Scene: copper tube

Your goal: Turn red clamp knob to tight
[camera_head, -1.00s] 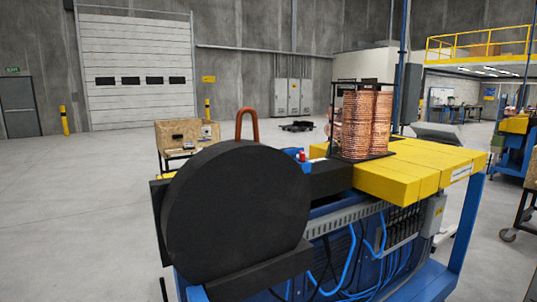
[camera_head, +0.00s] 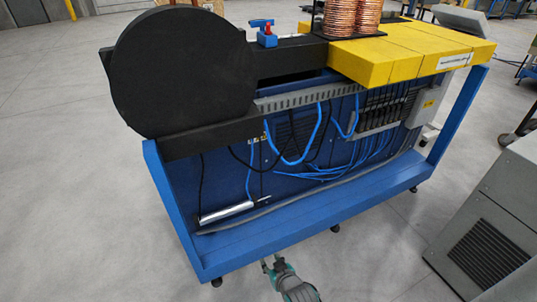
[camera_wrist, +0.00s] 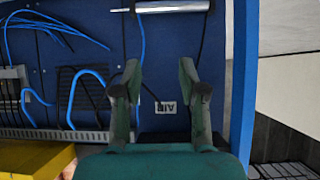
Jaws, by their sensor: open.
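The knob is not in the wrist view.
The black disc (camera_head: 182,75) stands left of the clamp. Yellow covers (camera_head: 400,55) and copper coils (camera_head: 350,18) are to its right. Blue hoses and a silver cylinder (camera_head: 227,211) line the open front. A grey cabinet (camera_head: 490,225) stands at right. The floor at left is clear.

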